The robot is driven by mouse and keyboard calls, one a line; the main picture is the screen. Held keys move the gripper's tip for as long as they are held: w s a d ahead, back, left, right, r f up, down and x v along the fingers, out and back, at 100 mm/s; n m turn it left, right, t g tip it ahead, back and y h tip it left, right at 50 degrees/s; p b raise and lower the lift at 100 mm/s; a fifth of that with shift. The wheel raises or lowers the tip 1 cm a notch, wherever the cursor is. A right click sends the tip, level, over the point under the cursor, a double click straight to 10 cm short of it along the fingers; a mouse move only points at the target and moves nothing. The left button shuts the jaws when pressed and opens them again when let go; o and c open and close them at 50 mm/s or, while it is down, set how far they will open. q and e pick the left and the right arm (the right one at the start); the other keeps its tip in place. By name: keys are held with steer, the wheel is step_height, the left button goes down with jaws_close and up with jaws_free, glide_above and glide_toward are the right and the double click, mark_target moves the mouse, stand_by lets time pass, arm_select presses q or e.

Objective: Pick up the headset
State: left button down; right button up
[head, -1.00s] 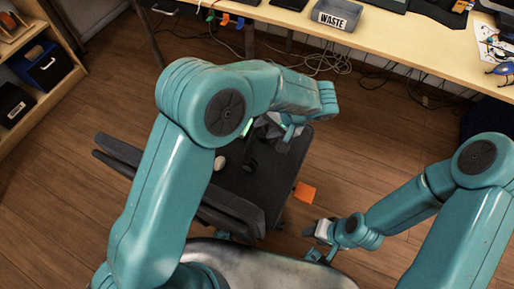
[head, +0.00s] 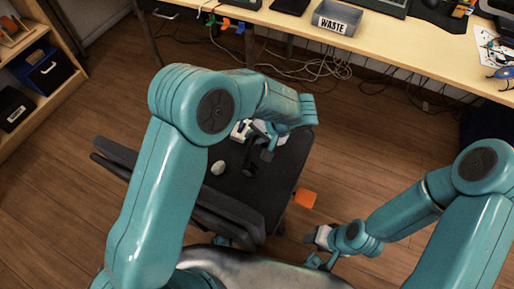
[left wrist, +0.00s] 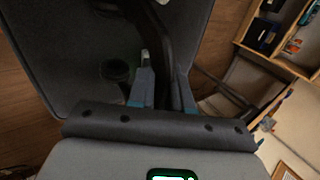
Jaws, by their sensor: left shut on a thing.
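The black headset (head: 250,166) is at the far part of the dark chair seat (head: 232,190). My left gripper (head: 268,138) is at its upper end, partly covered by my own forearm. In the left wrist view, the headset's dark curved band (left wrist: 160,22) passes between the two fingers (left wrist: 166,92), and a round ear cup (left wrist: 115,70) shows to the left. The left gripper is shut on the headset. I cannot tell whether the headset is clear of the seat. My right gripper (head: 320,259) is low near the front, away from the chair; its jaw opening is unclear.
The desk with a WASTE bin (head: 337,17) is beyond, cables beneath. Wooden floor is open right.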

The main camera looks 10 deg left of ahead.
arm_select(q)
step_height(320, 180, up, 20)
steer(key=p, duration=0.3)
steer(key=shift+p, duration=0.3)
